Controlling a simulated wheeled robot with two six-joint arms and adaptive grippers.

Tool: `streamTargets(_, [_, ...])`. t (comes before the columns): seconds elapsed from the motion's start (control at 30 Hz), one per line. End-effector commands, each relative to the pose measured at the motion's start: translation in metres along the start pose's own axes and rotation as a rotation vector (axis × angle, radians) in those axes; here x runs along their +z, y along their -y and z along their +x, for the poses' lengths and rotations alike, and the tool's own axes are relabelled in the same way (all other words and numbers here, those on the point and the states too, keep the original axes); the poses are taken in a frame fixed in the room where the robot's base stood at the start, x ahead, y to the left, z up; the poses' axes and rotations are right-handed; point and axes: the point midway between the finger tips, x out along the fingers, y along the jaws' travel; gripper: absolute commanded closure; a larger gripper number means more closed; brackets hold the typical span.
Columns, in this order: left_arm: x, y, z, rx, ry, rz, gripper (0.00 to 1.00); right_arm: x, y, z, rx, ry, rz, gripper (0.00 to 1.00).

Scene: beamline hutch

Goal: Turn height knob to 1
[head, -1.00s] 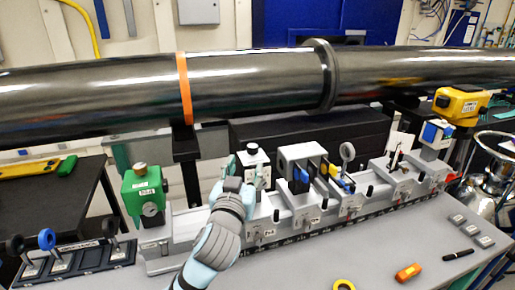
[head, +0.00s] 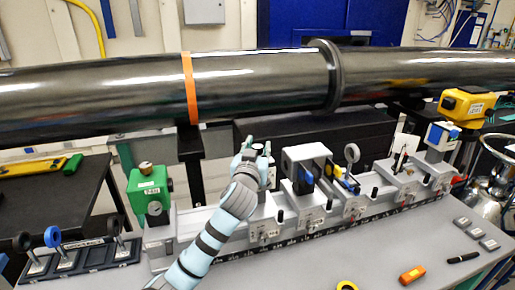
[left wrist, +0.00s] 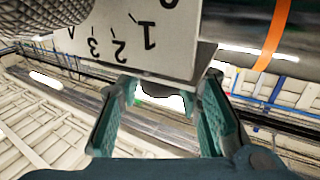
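The height knob (left wrist: 45,10) is a grey knurled cylinder at the top left of the left wrist view, partly cut off by the frame edge. Beside it is a white scale plate (left wrist: 182,50) with black numbers, upside down; 1, 2 and 3 are readable. I cannot make out a pointer or the knob's setting. My left gripper (left wrist: 168,88) is open and empty, its green-padded fingers below the plate and apart from the knob. In the head view the left gripper (head: 250,153) is at the white-topped unit on the rail and hides most of it.
A long dark pipe (head: 260,82) with an orange band runs behind the rail. A green box (head: 148,188) stands left of the gripper, and a grey optic block (head: 306,160) stands close on its right. The front table has free room around an orange tool (head: 412,275).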

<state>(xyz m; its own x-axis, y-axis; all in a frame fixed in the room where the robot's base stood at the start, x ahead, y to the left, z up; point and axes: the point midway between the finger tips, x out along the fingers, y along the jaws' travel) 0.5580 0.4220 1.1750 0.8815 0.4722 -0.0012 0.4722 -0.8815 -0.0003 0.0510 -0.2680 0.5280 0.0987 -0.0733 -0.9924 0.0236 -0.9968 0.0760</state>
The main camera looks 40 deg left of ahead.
Motion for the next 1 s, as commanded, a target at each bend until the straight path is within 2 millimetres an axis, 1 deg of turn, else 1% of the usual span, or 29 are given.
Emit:
streamTargets(0.03, [0.000, 0.000, 0.000, 0.000, 0.000, 0.000, 0.81, 0.000, 0.000, 0.000, 0.000, 0.000, 0.000, 0.60])
streamTargets(0.13, [0.000, 0.000, 0.000, 0.000, 0.000, 0.000, 0.97, 0.000, 0.000, 0.000, 0.000, 0.000, 0.000, 0.60])
streamTargets(0.17, [0.000, 0.000, 0.000, 0.000, 0.000, 0.000, 1.00, 0.000, 0.000, 0.000, 0.000, 0.000, 0.000, 0.60])
streamTargets(0.27, [0.000, 0.000, 0.000, -0.013, -0.001, -0.002, 1.00, 0.000, 0.000, 0.001, 0.000, 0.000, 0.000, 0.60])
streamTargets(0.37, [0.001, -0.002, 0.001, -0.091, -0.002, -0.008, 1.00, 0.000, 0.001, 0.005, 0.000, 0.000, 0.000, 0.60])
streamTargets(0.53, [0.002, 0.000, 0.000, -0.244, -0.002, -0.004, 1.00, 0.002, 0.002, 0.018, -0.001, -0.001, 0.000, 0.60])
streamTargets(0.83, [-0.001, 0.000, 0.000, -0.264, -0.002, 0.000, 1.00, 0.001, 0.002, 0.016, -0.001, -0.002, 0.000, 0.60])
streamTargets(0.87, [-0.001, 0.000, 0.000, -0.264, -0.002, 0.000, 0.70, 0.001, 0.002, 0.016, -0.001, -0.002, 0.000, 0.60])
streamTargets(0.9, [-0.001, 0.000, 0.000, -0.264, -0.002, 0.000, 0.64, 0.001, 0.002, 0.016, -0.001, -0.002, 0.000, 0.60])
streamTargets(0.97, [-0.001, 0.000, 0.000, -0.263, -0.001, 0.000, 0.54, 0.001, 0.002, 0.016, 0.000, -0.002, 0.000, 0.60])
streamTargets(1.0, [-0.001, 0.000, 0.000, -0.263, -0.001, 0.000, 0.54, 0.001, 0.002, 0.016, -0.001, -0.002, 0.000, 0.60])
